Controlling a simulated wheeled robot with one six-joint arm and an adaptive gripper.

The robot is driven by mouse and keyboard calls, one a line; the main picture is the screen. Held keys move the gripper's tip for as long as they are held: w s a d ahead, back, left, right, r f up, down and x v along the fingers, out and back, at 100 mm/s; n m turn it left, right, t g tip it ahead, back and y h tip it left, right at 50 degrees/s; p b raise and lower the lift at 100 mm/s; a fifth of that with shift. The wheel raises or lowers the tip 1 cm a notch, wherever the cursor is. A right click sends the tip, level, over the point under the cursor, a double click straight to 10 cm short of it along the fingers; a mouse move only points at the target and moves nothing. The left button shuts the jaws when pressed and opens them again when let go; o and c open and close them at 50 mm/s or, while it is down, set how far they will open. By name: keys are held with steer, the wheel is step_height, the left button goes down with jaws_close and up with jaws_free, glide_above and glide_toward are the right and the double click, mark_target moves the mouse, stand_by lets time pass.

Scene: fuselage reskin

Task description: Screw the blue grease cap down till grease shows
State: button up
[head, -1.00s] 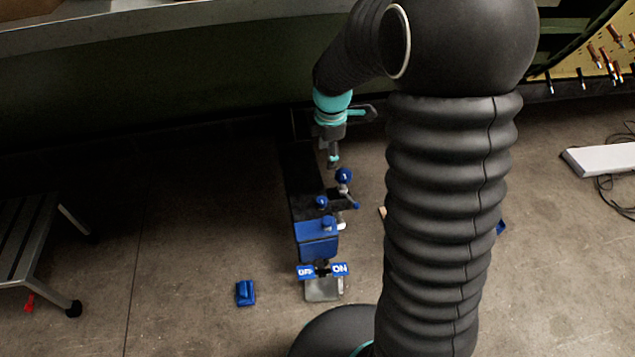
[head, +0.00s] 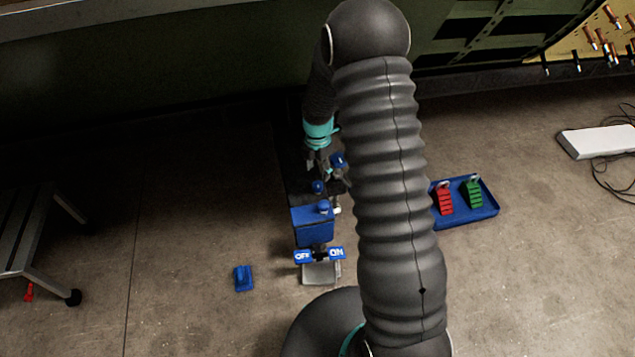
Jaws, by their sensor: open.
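A device with a blue box (head: 313,227) stands on the floor, on a dark strip. Several small blue round parts show on it: one with a white mark (head: 338,160) at the far end, a smaller one (head: 318,187) in the middle, and one (head: 323,206) on top of the box. I cannot tell which of them is the grease cap, and I see no grease. My gripper (head: 326,170) is open, pointing down at the far end, close beside the marked blue part. I cannot tell whether they touch. My arm hides the device's right side.
Two blue and white tags (head: 320,255) sit at the device's near end. A small blue block (head: 244,278) lies to the left. A blue tray (head: 466,222) with a red and a green piece lies right of my arm. A metal stand (head: 30,240) is at far left.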

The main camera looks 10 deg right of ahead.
mark_target(318, 184)
step_height(318, 184, down, 6)
steer(key=shift+f, duration=0.25)
jaws_close()
stand_by(0.3)
